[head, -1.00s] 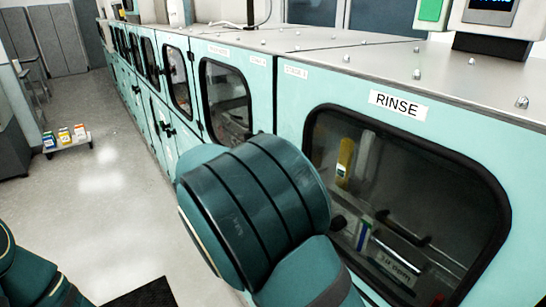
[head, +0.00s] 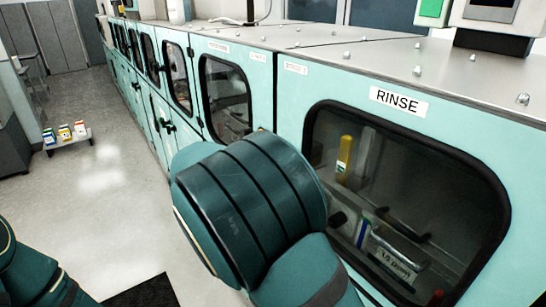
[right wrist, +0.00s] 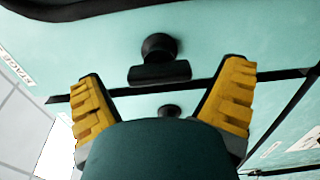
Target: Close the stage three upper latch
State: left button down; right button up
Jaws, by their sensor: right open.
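In the right wrist view a black latch (right wrist: 160,61), a round knob with a short bar, stands on the teal panel beside a dark seam. Its bar lies roughly along the seam. My right gripper (right wrist: 167,78) is open, with a yellow-padded finger on each side of the latch bar and clear gaps to both. A second, smaller dark knob (right wrist: 169,110) is partly hidden behind my gripper body. A label reading "STAGE" (right wrist: 17,68) is cut off at the left. In the head view my right arm hides this latch and my right gripper. My left gripper is out of view.
The teal machine row has a large RINSE window (head: 405,200) at right and smaller windowed doors (head: 226,100) further back. The grey top (head: 390,70) carries several studs. A low cart (head: 68,140) with small boxes stands on the open floor at left.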

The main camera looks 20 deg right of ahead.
jog(key=v, duration=1.1)
jog(key=shift+a, duration=0.1)
